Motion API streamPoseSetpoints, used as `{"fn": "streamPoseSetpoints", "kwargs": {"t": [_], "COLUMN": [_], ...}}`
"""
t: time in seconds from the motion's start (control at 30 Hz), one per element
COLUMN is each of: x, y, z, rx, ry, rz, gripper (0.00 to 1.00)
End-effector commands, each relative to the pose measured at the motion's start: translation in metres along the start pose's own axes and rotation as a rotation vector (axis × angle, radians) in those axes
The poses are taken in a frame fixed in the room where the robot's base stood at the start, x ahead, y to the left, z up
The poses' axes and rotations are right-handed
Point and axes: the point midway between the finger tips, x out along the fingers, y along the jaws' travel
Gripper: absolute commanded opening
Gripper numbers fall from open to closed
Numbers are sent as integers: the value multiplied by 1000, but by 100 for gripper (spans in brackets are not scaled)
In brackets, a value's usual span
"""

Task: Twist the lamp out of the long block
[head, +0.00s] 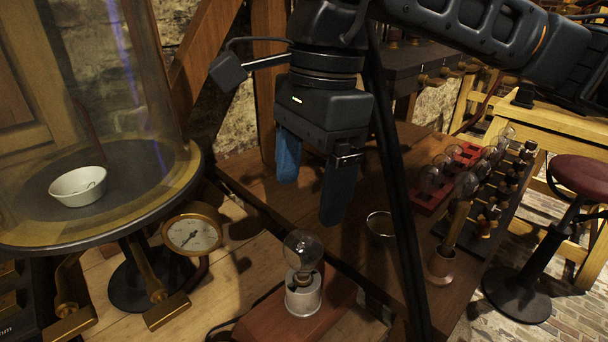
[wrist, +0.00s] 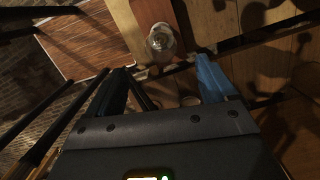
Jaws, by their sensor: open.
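A clear glass lamp (head: 303,250) stands upright in a pale metal socket (head: 303,298) on a long reddish-brown block (head: 262,325). The lamp also shows at the top of the wrist view (wrist: 161,38), with the block (wrist: 153,12) behind it. My gripper (head: 310,200) is open and empty, its two blue fingers pointing down. In the head view it is above the lamp, apart from it. In the wrist view the lamp lies beyond the fingertips, between their lines.
At left are a glass bell jar, a white bowl (head: 78,187) and a brass dial gauge (head: 193,234). A stool (head: 583,178) stands at right.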

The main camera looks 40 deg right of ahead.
Motion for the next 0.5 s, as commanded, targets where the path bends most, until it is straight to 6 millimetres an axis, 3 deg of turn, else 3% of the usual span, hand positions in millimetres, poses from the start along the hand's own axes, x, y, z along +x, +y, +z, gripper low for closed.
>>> {"fn": "streamPoseSetpoints", "kwargs": {"t": [0.17, 0.5], "x": [14, 61], "y": [0, 0], "z": [-2, -1], "rx": [1, 1], "ry": [5, 2], "rz": [1, 1], "gripper": [85, 85]}}
